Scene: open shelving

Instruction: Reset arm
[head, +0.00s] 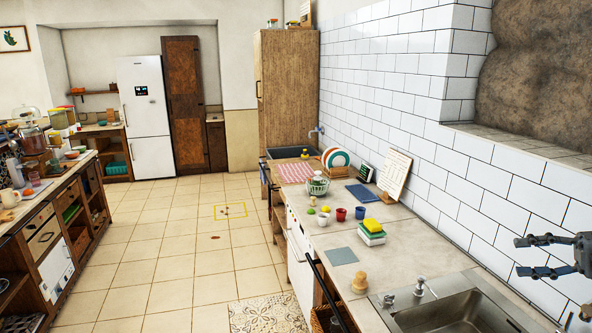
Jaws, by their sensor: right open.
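My right gripper (535,256) shows at the right edge of the head view. Its two dark fingers point left and stand apart with nothing between them. It hangs in the air above the right side of the sink (470,312), in front of the white tiled wall. My left gripper is not in view.
The right counter (400,262) holds yellow and green sponges (372,229), cups (341,214), a colander (318,185), a plate rack (336,159) and a tilted white board (394,173). A cluttered shelving unit (60,232) stands left. The tiled floor (165,247) between is mostly clear.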

